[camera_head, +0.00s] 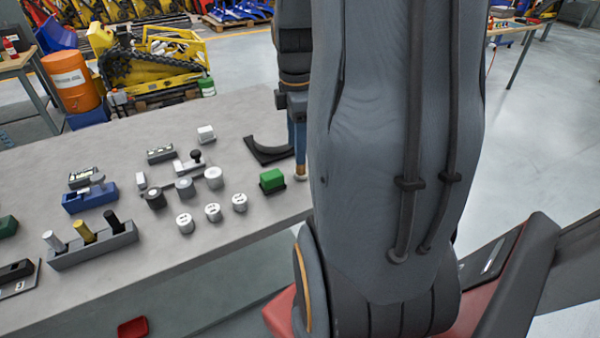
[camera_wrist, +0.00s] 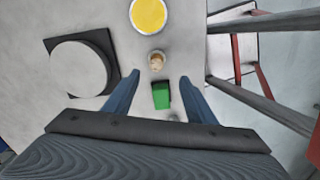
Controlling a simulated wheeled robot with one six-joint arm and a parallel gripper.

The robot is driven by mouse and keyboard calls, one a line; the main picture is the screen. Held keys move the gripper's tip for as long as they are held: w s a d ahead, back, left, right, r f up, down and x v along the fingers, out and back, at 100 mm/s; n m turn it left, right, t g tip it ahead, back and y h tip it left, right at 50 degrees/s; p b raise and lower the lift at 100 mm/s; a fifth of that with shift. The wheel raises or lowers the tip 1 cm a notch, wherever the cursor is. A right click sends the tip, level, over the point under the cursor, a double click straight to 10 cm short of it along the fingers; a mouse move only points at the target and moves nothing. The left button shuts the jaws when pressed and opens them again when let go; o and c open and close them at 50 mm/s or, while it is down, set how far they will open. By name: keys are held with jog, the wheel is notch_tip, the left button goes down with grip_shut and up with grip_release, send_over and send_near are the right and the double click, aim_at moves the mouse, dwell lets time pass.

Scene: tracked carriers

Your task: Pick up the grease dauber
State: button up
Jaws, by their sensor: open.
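A small upright tan piece with a rounded top, which I take for the grease dauber (camera_wrist: 157,61), stands on the grey table. In the wrist view it is just beyond the fingertips, near the midline between them. My gripper (camera_wrist: 160,76) is open with two blue fingers and nothing between them in its grip. In the head view, a blue finger of my gripper (camera_head: 298,145) points down over the tan base of that piece (camera_head: 300,174); my arm hides the rest. I cannot tell the height gap between fingertips and piece.
A green block (camera_wrist: 161,95) is close by, also in the head view (camera_head: 272,179). A yellow disc (camera_wrist: 148,14) lies beyond the tan piece. A black cut-out plate (camera_wrist: 108,50) is to the left. Several small parts and a grey rack (camera_head: 95,252) fill the table's left.

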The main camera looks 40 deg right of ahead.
jog(key=shift+s+d+n, duration=0.15)
jog(key=shift+d+n, duration=0.15)
jog(key=shift+d, duration=0.2)
jog(key=shift+d+f, duration=0.15)
jog(key=shift+f, duration=0.1)
jog(key=shift+w+d+f+p, duration=0.1)
jog(key=shift+f+p, duration=0.25)
jog(key=shift+f, duration=1.5)
jog(key=shift+w+d+f+p, duration=0.1)
jog(key=shift+f+p, duration=0.25)
jog(key=shift+f, duration=1.5)
jog(key=c, duration=1.1)
notch_tip(320, 180, up, 10)
jog(key=shift+r+b, duration=0.1)
jog(key=shift+b, duration=0.5)
jog(key=shift+c, duration=0.2)
